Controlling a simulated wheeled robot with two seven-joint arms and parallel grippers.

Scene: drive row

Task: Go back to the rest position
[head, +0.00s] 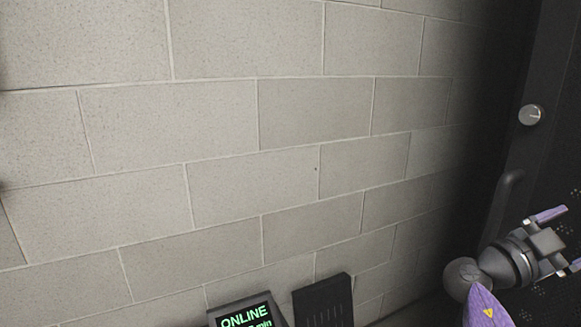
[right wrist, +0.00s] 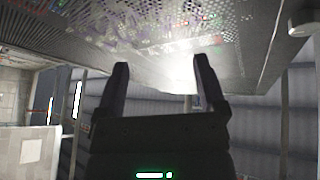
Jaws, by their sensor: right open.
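My right gripper (head: 556,238) is at the lower right of the head view, raised beside a dark rack door. Its purple-tipped fingers point right and are spread apart. In the right wrist view the two dark fingers (right wrist: 160,75) stand apart with nothing between them. A perforated metal panel (right wrist: 150,30) spans the top of that view, beyond the fingertips; I cannot tell how far off it is. My left gripper is not in either view.
A dark rack door (head: 545,170) with a round silver knob (head: 531,115) stands at the right. A pale block wall (head: 230,130) fills the middle and left. A small screen reading "ONLINE" (head: 245,318) and a dark slotted box (head: 323,302) sit at the bottom.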

